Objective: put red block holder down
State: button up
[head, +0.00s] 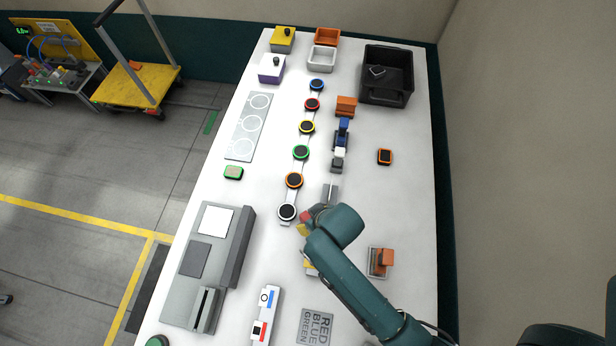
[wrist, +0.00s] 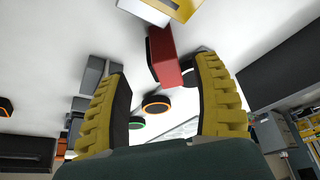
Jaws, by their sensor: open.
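A red block (wrist: 167,60) shows in the wrist view between and beyond the fingertips of my gripper (wrist: 162,72). A dark face covers its left side. The yellow fingers are spread, with a visible gap on each side of the block. In the head view my gripper (head: 304,224) is low over the middle of the table, and a bit of red (head: 306,216) shows beside it. My arm hides most of this spot. I cannot tell whether the red block rests on the table or which part of it is the holder.
A white-ringed button (head: 287,212) is close to the left of my gripper, ending a row of coloured buttons. Grey pieces (head: 331,194) stand just behind. A yellow-and-white piece (head: 311,269) is in front. A labelled plate (head: 316,326) lies nearer. The right side has free table.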

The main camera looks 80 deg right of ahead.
jog(key=x, duration=0.6)
jog(key=shift+w+r+b, duration=0.15)
jog(key=shift+w+b, duration=0.15)
jog(key=shift+w, duration=0.05)
jog(key=shift+c, duration=0.3)
grip_shut()
